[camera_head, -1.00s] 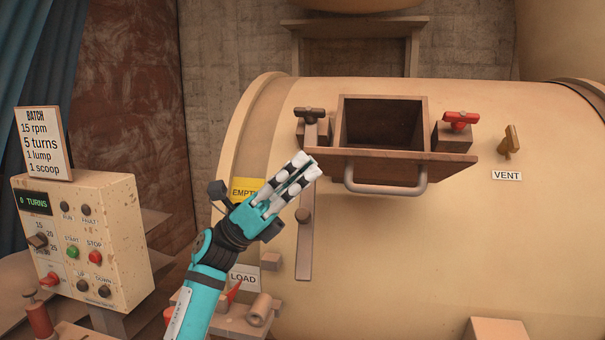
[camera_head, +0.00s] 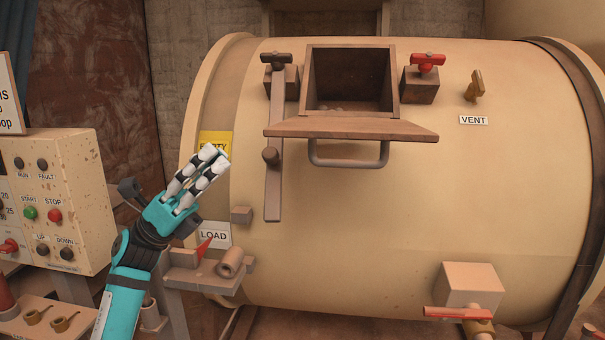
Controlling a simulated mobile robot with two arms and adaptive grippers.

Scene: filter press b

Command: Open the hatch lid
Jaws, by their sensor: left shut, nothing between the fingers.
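The hatch lid (camera_head: 350,128) is a brown panel with a grey bar handle (camera_head: 349,163). It stands folded outward at the front edge of the square hatch opening (camera_head: 349,80), which is uncovered and dark inside. The hatch is on a large cream drum (camera_head: 400,220). My left gripper (camera_head: 215,162) is shut and empty. It is left of the lid and of the long bar lever (camera_head: 274,185), apart from both in the picture. My right gripper is not in view.
A dark knob (camera_head: 276,59) and a red knob (camera_head: 428,62) flank the opening. A brass vent handle (camera_head: 474,86) is to the right. A control box (camera_head: 60,190) stands at left. A red-handled valve (camera_head: 459,313) is low right. The drum front below the lid is clear.

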